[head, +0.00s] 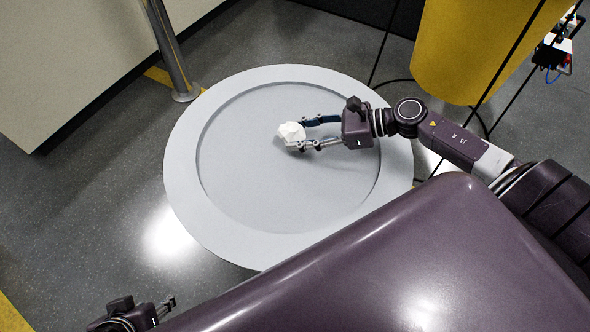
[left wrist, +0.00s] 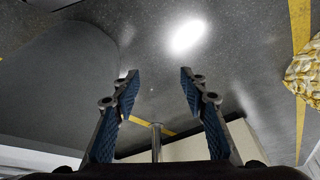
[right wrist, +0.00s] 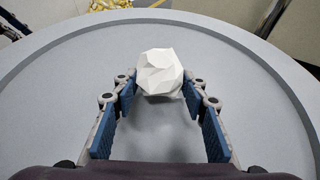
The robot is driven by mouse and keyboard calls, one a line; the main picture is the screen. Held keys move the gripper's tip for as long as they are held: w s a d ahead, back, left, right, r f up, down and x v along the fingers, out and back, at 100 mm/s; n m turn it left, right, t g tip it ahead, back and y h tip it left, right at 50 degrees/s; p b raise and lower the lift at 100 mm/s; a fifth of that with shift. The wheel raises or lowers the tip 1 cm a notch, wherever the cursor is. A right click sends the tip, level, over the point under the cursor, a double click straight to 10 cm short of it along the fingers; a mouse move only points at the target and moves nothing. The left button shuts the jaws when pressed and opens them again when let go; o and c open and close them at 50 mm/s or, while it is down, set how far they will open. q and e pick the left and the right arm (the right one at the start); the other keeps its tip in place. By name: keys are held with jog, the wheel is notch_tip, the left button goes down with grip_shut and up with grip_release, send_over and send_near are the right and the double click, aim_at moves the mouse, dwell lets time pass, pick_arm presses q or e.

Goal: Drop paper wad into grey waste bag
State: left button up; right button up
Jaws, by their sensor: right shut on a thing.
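A white, faceted paper wad (head: 291,134) is between the fingertips of my right gripper (head: 306,134), over the round grey table. The right wrist view shows the wad (right wrist: 160,72) pinched between both blue-padded fingers (right wrist: 158,88). A soft shadow lies on the table; I cannot tell how high the wad is held. My left gripper (head: 166,307) is low at the bottom left of the head view, away from the table. The left wrist view shows its fingers (left wrist: 160,73) apart with nothing between them. I cannot make out a grey waste bag in any view.
The round table (head: 183,170) has a raised rim and is otherwise bare. A metal post (head: 168,45) stands behind it at left, near a pale cabinet (head: 70,50). A yellow cylinder (head: 480,45) stands at back right, near dark cables. A crumpled gold thing (left wrist: 305,72) is at right in the left wrist view.

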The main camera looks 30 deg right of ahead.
pick_arm(q)
jog(key=shift+w+d+r+t+b, duration=0.1)
jog(key=shift+w+d+r+t, duration=0.15)
jog(key=shift+w, duration=0.35)
jog(key=shift+w+d+t+b, duration=0.1)
jog(key=shift+w+t, duration=0.25)
jog(key=shift+w, duration=0.2)
jog(key=shift+w+d+r+t+b, duration=0.1)
jog(key=shift+w+d+r+t, duration=0.15)
jog(key=shift+w, duration=0.35)
pick_arm(e)
jog(key=shift+f, duration=0.6)
pick_arm(q)
jog(key=shift+f, duration=0.1)
pick_arm(e)
jog(key=o, duration=0.8)
jog(key=v, duration=1.2)
jog(key=shift+s, duration=0.1)
